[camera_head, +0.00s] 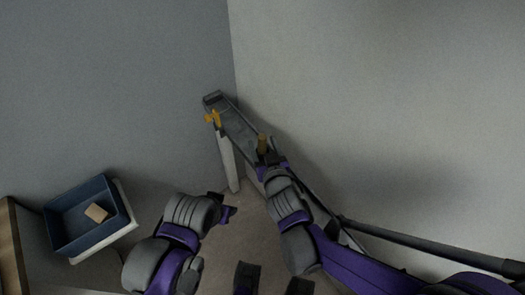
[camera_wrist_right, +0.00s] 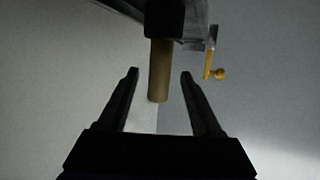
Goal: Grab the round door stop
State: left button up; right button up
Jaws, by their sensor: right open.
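A tan-brown cylinder, which looks like the round door stop (camera_head: 262,141), is at the narrow grey shelf in the corner. In the right wrist view the cylinder (camera_wrist_right: 159,72) hangs below a dark block in the picture, between the lines of the two fingers. My right gripper (camera_head: 267,160) is at the shelf, close to the cylinder. Its fingers (camera_wrist_right: 160,76) are apart, one each side of the cylinder in the picture, with gaps to both. Contact is not visible. My left gripper (camera_head: 228,212) is lower left, away from the shelf; its jaw gap is unclear.
The narrow grey shelf (camera_head: 234,124) runs along the right wall. A yellow handle (camera_head: 213,117) is at its far end, also in the wrist view (camera_wrist_right: 214,73). A blue tray (camera_head: 75,240) with a tan block (camera_head: 96,212) is at left. Walls meet behind the shelf.

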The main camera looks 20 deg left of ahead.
jog(key=x, duration=0.4)
jog(key=shift+w+a+b, duration=0.15)
jog(key=shift+w+b, duration=0.2)
jog(key=shift+b, duration=0.05)
jog(key=shift+c, duration=0.2)
grip_shut()
